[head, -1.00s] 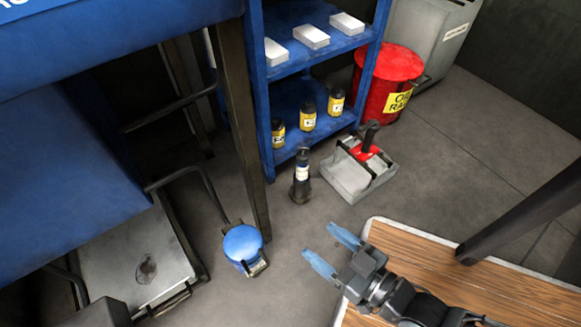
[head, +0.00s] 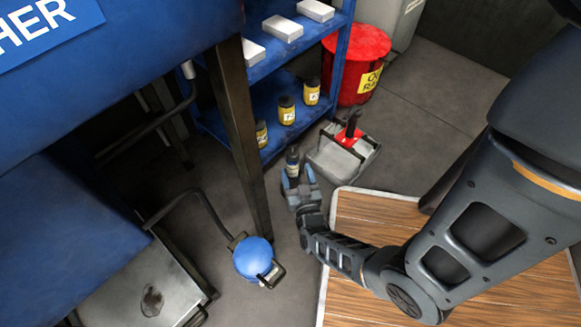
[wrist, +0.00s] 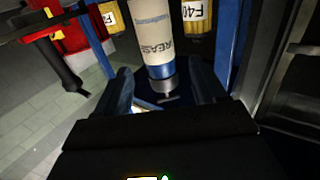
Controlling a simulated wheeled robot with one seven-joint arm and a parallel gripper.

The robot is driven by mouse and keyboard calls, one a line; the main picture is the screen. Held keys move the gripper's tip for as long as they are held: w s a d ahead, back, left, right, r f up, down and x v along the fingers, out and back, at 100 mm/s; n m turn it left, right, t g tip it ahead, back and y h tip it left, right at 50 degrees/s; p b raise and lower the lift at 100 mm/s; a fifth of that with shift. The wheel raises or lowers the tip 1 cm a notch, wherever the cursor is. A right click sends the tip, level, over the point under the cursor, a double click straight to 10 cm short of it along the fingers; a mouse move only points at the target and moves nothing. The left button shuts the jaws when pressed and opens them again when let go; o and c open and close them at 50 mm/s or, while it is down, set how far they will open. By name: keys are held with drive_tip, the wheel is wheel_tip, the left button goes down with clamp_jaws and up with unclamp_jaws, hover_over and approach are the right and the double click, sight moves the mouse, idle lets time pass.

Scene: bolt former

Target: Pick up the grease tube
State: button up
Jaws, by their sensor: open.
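The grease tube (wrist: 152,28) is a pale cylinder with GREASE lettering, a blue band and a dark metal end with a small crosspiece. My gripper (wrist: 162,88) is open in the wrist view. The tube's metal end shows in the gap between its blue fingers, and the body lies just beyond the fingertips. In the head view my gripper (head: 299,182) is right at the tube and hides its lower part. I cannot tell whether the fingers touch it.
The blue shelf (head: 275,108) holds yellow bottles (head: 287,110) and white boxes. A grey tray (head: 335,160) with a red-and-black handled thing stands to the tube's right. A red bin (head: 357,62), a dark table leg (head: 240,140) and a blue-lidded can (head: 252,257) are near.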

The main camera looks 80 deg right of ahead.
sight(294, 165)
drive_tip(key=shift+b+x, duration=0.7)
drive_tip(key=shift+x, duration=2.05)
drive_tip(key=shift+c, duration=0.4)
drive_tip(key=shift+r, duration=0.1)
clamp_jaws()
